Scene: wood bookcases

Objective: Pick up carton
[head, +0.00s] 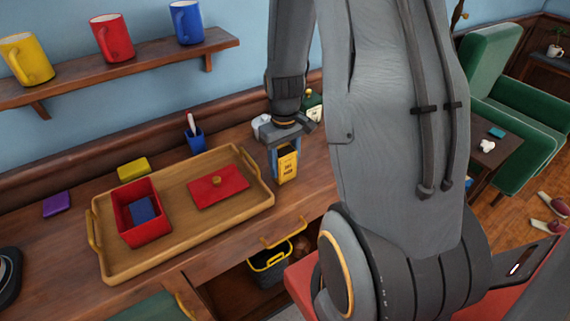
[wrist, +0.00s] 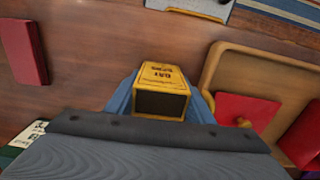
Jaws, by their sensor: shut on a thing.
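The yellow carton (head: 286,165) with dark print is upright between the fingers of my gripper (head: 284,148), at the desk just right of the wooden tray. The gripper is shut on it, with blue-grey fingers on either side. Whether the carton's base touches the desk or hangs slightly above it I cannot tell. In the wrist view the carton (wrist: 163,92) shows its yellow printed side and a dark end, between the two blue fingers (wrist: 160,103).
The wooden tray (head: 171,260) left of the carton holds an open red box (head: 137,222) with a blue block inside and a red lid (head: 217,187). A blue pen cup (head: 195,138) and yellow block (head: 133,169) stand behind. A yellow-rimmed bin (head: 270,266) is below.

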